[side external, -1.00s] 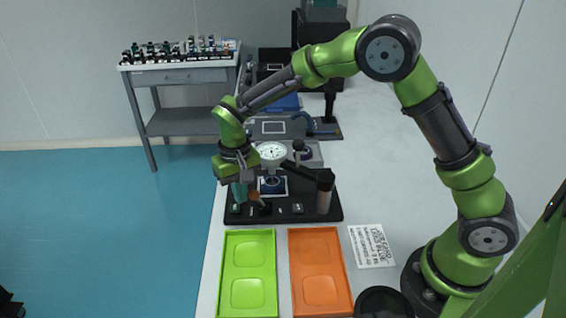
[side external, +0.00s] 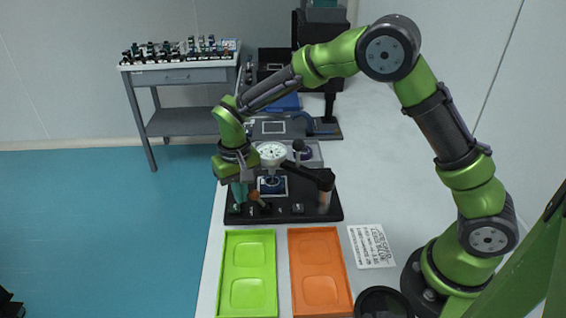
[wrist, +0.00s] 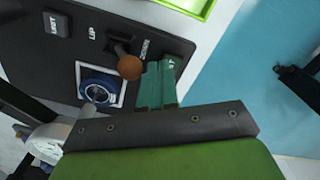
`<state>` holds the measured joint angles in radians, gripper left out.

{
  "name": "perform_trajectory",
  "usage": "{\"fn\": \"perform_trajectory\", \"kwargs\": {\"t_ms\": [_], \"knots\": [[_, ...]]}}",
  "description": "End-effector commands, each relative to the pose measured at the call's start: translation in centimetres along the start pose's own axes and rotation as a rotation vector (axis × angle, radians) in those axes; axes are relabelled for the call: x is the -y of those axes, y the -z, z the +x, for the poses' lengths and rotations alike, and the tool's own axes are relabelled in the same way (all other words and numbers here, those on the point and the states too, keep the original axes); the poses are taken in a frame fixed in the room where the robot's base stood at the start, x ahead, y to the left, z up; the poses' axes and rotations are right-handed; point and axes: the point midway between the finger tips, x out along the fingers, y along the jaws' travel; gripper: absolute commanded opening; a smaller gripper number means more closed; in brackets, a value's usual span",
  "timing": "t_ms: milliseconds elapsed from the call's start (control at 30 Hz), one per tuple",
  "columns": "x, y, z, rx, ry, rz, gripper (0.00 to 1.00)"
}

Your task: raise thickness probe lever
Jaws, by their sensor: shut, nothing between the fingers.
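The probe lever has a brown ball knob (wrist: 129,67) on a short dark stem, in a slot between the UP and DOWN labels of the black base plate (wrist: 150,22). In the side view the knob (side external: 255,195) is small, near the plate's left side. My gripper (wrist: 160,66) has teal fingers closed together with nothing between them. They are just right of the knob in the wrist view, very near it; whether they touch is unclear. In the side view my gripper (side external: 238,192) is left of the knob. The white dial gauge (side external: 271,152) stands behind.
A blue round sample (wrist: 100,90) lies on a white-framed square beside the lever. A black arm (side external: 308,174) on a post stands right of the gauge. A green tray (side external: 248,234) and an orange tray (side external: 314,234) lie in front, with a printed sheet (side external: 371,246) to their right.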

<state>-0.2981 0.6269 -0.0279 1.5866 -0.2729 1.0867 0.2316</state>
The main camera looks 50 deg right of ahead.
Motion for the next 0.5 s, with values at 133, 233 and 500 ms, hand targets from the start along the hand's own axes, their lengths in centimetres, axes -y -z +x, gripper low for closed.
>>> {"fn": "perform_trajectory", "kwargs": {"t_ms": [133, 233, 500], "knots": [[-0.1, 0.0, 0.0, 0.000, 0.000, 0.000, 0.00], [-0.3, -0.1, 0.0, 0.000, 0.000, 0.001, 0.00], [-1.0, -0.6, 0.0, 0.001, -0.001, 0.001, 0.00]]}}
